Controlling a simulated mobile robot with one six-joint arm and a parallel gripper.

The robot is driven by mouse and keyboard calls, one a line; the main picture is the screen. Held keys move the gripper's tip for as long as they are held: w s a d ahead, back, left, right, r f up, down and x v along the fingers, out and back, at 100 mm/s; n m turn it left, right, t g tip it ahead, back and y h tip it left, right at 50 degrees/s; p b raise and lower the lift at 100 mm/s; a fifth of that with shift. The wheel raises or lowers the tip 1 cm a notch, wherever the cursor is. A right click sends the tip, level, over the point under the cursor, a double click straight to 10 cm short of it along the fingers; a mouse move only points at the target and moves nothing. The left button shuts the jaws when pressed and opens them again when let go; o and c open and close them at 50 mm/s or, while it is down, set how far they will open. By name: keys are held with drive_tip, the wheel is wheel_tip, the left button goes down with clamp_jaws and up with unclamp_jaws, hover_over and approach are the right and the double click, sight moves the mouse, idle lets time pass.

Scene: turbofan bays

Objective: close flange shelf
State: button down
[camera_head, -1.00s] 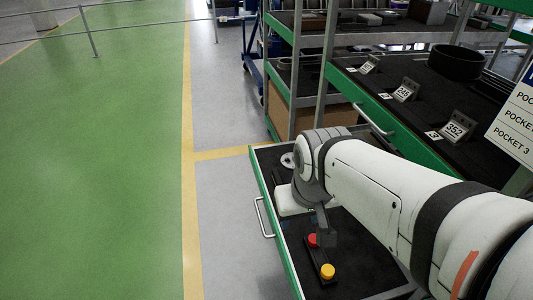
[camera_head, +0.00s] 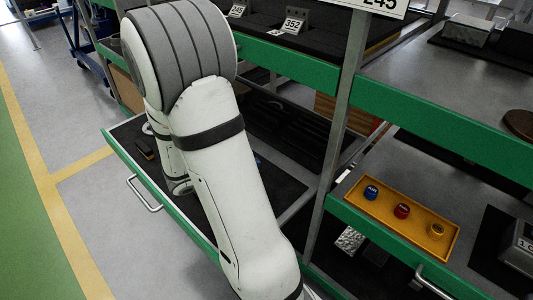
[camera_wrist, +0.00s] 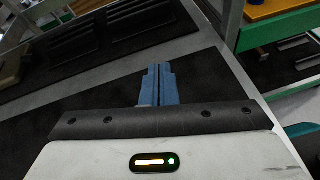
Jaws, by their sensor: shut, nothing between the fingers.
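The pulled-out shelf (camera_head: 118,146) has a green front edge, a dark mat and a metal bar handle (camera_head: 146,196). It stands out from the rack at lower left in the head view. I cannot tell whether it is the flange shelf. My arm reaches across it and hides much of its surface. A small dark block (camera_head: 145,149) lies near its far left end. In the wrist view my gripper (camera_wrist: 158,68) has blue fingers pressed together with nothing between them, above a dark surface (camera_wrist: 215,85). Contact with the shelf or handle is not visible.
To the right stands another green-edged bay. An orange tray (camera_head: 440,243) there holds blue, red and yellow round pieces. A grey upright post (camera_head: 335,130) stands between the bays. A handle (camera_head: 433,287) shows at lower right. Open floor (camera_head: 90,225) lies left of the shelf.

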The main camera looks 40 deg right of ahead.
drive_tip(key=w+f+n, duration=0.1)
drive_tip(key=d+f+n+t, duration=0.1)
drive_tip(key=f, duration=0.1)
drive_tip(key=w+f+n+h+b, duration=0.1)
drive_tip(key=shift+w+d+f+t, duration=0.2)
drive_tip(key=shift+w+t, duration=0.1)
drive_tip(key=shift+t, duration=0.1)
drive_tip(key=b, duration=0.1)
approach(285, 149)
drive_tip(key=x, duration=0.5)
drive_tip(key=shift+s+f, duration=0.1)
drive_tip(key=shift+s, duration=0.05)
drive_tip(key=shift+d, duration=0.75)
